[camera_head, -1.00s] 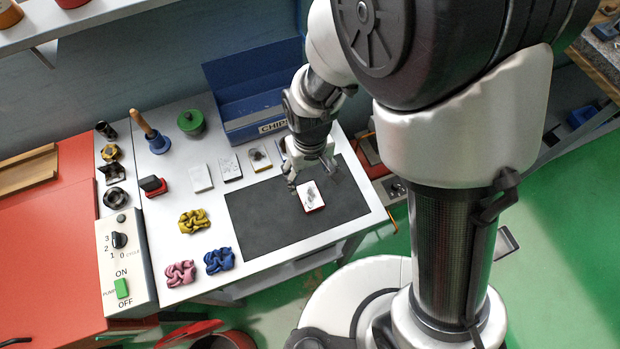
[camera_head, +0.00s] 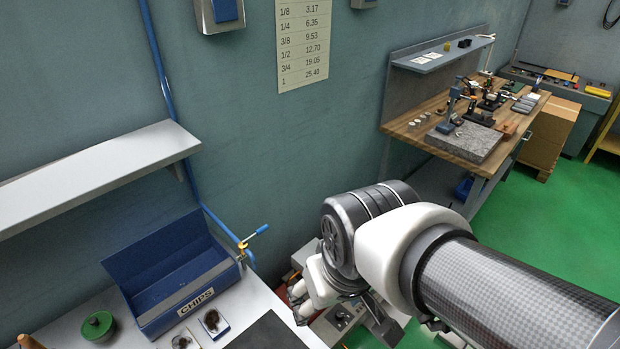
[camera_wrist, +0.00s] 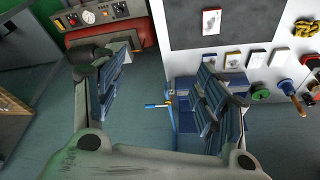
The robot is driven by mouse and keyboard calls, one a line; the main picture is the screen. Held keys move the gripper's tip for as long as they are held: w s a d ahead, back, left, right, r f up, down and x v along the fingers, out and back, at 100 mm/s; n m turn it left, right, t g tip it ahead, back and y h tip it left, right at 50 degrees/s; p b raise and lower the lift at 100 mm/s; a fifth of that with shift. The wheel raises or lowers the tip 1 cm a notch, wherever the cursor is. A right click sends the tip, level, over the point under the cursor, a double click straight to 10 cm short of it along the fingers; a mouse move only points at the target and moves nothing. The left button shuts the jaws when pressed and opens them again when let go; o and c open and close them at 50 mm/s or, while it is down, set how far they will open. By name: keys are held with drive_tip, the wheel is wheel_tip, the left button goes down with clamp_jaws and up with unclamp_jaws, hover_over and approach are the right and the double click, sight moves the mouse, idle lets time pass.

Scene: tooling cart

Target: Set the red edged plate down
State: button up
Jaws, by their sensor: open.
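The red edged plate (camera_wrist: 210,21) lies flat on the dark mat (camera_wrist: 183,30) near the top of the wrist view, a small white piece with a grey marking. In the head view it is out of frame; only a corner of the mat (camera_head: 267,334) shows. My gripper (camera_wrist: 160,92) is open and empty, with its two fingers wide apart over the floor and the wall side. It is clear of the plate.
Several small plates stand in a row beside the mat, one of them a white plate (camera_wrist: 233,60). A blue-handled valve (camera_head: 256,232) projects from the wall. A shelf (camera_head: 100,175) overhangs at left.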

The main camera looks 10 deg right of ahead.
drive_tip(key=s+d+r+m+t, duration=0.1)
drive_tip(key=s+d+r, duration=0.2)
drive_tip(key=s+d, duration=0.1)
drive_tip(key=shift+s+m, duration=0.3)
drive_tip(key=shift+s, duration=0.4)
